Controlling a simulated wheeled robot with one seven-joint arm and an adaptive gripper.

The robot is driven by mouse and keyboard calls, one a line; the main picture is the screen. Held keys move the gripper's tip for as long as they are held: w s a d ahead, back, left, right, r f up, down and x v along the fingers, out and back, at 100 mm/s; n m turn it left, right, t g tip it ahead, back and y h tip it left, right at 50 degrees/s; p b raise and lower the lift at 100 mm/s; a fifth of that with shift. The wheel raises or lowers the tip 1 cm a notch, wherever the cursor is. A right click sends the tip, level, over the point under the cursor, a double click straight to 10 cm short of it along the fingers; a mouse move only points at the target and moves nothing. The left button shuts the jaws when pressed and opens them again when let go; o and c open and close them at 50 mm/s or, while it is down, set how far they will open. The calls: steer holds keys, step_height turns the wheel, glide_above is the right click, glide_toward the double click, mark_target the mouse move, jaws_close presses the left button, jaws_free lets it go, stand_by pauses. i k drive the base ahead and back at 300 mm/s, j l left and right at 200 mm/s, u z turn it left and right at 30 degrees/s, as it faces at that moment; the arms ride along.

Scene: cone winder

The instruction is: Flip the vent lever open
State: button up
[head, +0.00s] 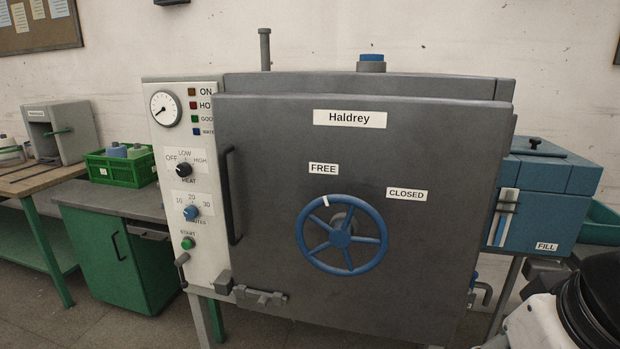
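A grey steamer-like machine labelled Haldrey stands in the middle of the head view, its large door (270,150) facing me and looking shut. No part is labelled as the vent lever. A small grey lever (182,262) with a dark end sits at the lower left edge of the control panel. An upright grey post (265,52) with a short cap rises from the machine's top left. I cannot tell which of these is the vent lever. My gripper is not in view; only a white and black part of my arm shows at the lower right.
A blue handwheel (340,238) is on the door, and a black bar handle (230,195) is at its left. The control panel (210,140) holds a gauge and knobs. A blue FILL tank (545,190) stands right. A green cabinet (95,255) and crate (118,172) stand left.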

mark_target(182, 274)
steer(key=i+j+u, duration=0.35)
steer(key=i+j, duration=0.4)
steer(key=i+j+u, duration=0.4)
steer(key=i+j, duration=0.35)
steer(key=i, duration=0.05)
